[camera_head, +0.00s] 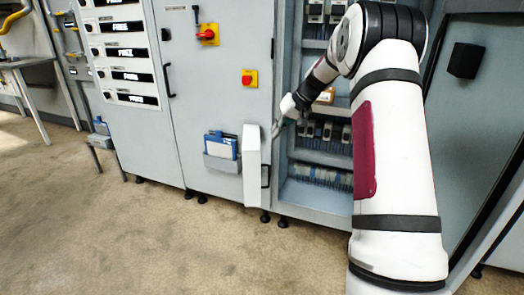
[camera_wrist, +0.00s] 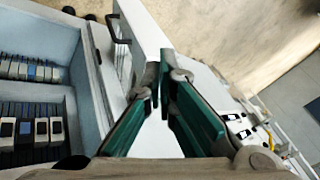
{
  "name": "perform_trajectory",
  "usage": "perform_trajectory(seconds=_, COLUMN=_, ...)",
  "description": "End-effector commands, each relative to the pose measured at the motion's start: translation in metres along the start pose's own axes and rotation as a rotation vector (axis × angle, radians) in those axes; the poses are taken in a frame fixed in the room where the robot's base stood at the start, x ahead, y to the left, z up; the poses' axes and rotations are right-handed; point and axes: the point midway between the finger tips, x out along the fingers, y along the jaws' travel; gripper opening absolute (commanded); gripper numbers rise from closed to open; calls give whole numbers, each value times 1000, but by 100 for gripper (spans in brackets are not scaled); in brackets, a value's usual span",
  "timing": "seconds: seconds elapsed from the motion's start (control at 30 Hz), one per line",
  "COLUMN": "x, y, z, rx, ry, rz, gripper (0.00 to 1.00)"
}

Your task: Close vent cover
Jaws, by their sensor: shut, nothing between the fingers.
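A white upright box-like panel (camera_head: 252,165), which looks like the vent cover, stands out from the grey cabinet door (camera_head: 215,95) at its right edge. In the wrist view a pale panel (camera_wrist: 145,28) passes behind the fingers; it appears to be the same cover. My gripper (camera_head: 277,129) is beside the cover's upper right edge, in front of the open cabinet section. In the wrist view my gripper (camera_wrist: 163,82) has its green fingers together and empty, over the pale panel. I cannot tell whether the fingertips touch it. The cover's hinge side is not clear.
The open cabinet bay (camera_head: 315,190) holds rows of breakers, also seen at left in the wrist view (camera_wrist: 35,75). A blue document holder (camera_head: 221,148) hangs left of the cover. The floor (camera_head: 150,240) in front is clear.

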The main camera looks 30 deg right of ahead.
Motion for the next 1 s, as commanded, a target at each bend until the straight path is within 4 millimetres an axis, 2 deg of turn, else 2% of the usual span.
perform_trajectory(seconds=0.03, x=11, y=25, z=-7, rx=22, ry=20, rz=-3, gripper=0)
perform_trajectory(seconds=0.1, x=22, y=50, z=-16, rx=41, ry=49, rz=-5, gripper=0)
perform_trajectory(seconds=0.2, x=33, y=77, z=-22, rx=59, ry=80, rz=-5, gripper=0)
perform_trajectory(seconds=0.3, x=38, y=90, z=-26, rx=68, ry=96, rz=-5, gripper=0)
perform_trajectory(seconds=0.47, x=50, y=95, z=-28, rx=70, ry=101, rz=-5, gripper=0)
perform_trajectory(seconds=0.57, x=63, y=95, z=-28, rx=69, ry=100, rz=-5, gripper=0)
perform_trajectory(seconds=1.0, x=145, y=91, z=-37, rx=67, ry=100, rz=-5, gripper=0)
